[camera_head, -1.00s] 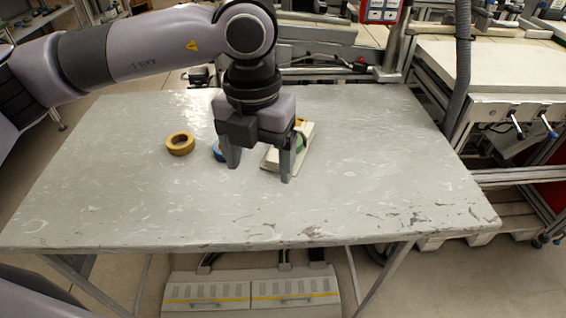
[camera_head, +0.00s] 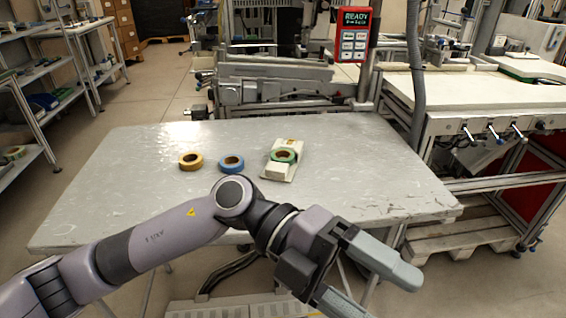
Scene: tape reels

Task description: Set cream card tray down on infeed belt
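The cream card tray (camera_head: 292,171) lies flat on the grey table, right of its middle. A green tape reel (camera_head: 284,155) and a small pale block rest on it. My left gripper (camera_head: 382,288) is in front of the table's near edge, well apart from the tray. Its two fingers are spread with nothing between them. My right gripper is not in view. A machine with a READY panel (camera_head: 354,33) stands behind the table, but I cannot tell which surface is the infeed belt.
A yellow tape reel (camera_head: 191,161) and a blue tape reel (camera_head: 231,164) lie left of the tray on the grey table (camera_head: 130,195). A white-topped bench (camera_head: 470,90) stands to the right. Shelves (camera_head: 40,90) stand at the left. The table's right part is clear.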

